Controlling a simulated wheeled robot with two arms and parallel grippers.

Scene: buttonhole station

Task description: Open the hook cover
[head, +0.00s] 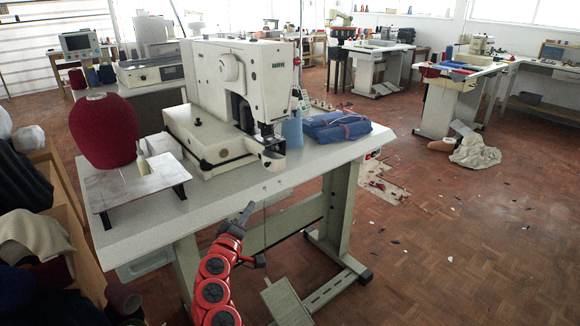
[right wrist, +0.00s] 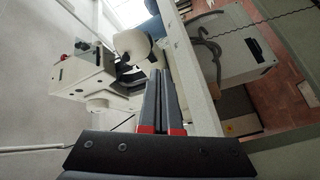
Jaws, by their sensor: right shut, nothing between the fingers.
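The cream buttonhole machine (head: 240,85) stands on a pale work table (head: 300,165). Its low bed ends at the front in a small cream and dark part (head: 272,156), which may be the hook cover; I cannot tell clearly whether it is open. My right gripper (head: 246,210) is in front of the table's front edge, below and left of that part, and apart from it. In the right wrist view its two dark fingers (right wrist: 161,75) are together and empty, pointing toward the machine (right wrist: 85,72), which appears turned sideways. My left gripper is not in view.
A pedal (head: 284,303) is below.

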